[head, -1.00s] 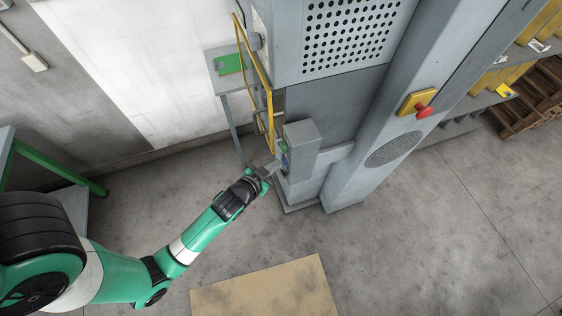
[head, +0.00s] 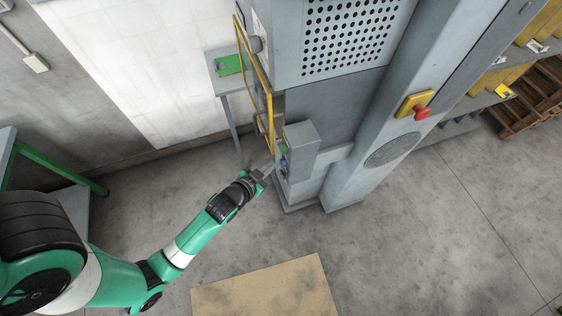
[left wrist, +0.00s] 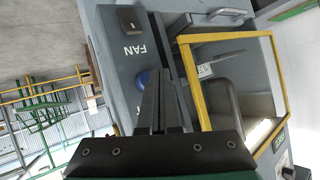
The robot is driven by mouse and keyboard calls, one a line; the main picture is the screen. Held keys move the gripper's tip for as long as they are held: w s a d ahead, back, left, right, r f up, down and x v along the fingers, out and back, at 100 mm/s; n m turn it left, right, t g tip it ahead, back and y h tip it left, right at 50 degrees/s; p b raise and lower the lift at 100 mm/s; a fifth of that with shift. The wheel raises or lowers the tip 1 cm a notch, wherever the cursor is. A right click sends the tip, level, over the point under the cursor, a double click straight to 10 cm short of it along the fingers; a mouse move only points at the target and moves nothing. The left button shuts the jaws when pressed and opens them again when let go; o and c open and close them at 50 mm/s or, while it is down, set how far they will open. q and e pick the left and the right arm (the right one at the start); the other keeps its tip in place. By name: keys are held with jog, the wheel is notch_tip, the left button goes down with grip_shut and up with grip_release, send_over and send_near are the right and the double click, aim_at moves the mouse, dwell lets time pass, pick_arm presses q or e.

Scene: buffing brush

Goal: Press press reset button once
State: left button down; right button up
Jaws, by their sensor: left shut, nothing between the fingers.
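A blue round button (left wrist: 141,78) sits on the grey control box in the left wrist view. Its label is mostly hidden behind my fingers, so I cannot read it. It is a small blue spot (head: 284,163) on the box's left face in the head view. My left gripper (head: 270,167) is shut and empty, just left of that face with a small gap. In the left wrist view the closed fingers (left wrist: 156,16) reach up past the button's right side and cover its edge. My right gripper is not in view.
A black switch labelled FAN (left wrist: 131,20) is on the same panel. A yellow-framed guard (left wrist: 187,70) stands close right of the fingers. A red mushroom button (head: 422,112) is on the column. A tan mat (head: 265,287) lies on the open floor.

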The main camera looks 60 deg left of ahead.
pick_arm(q)
jog(key=shift+s, duration=0.1)
jog(key=s+p, duration=0.1)
jog(key=s, duration=0.2)
jog(key=s+p, duration=0.1)
jog(key=shift+s+a+p, duration=0.3)
jog(key=shift+s+a, duration=0.1)
dwell(0.8)
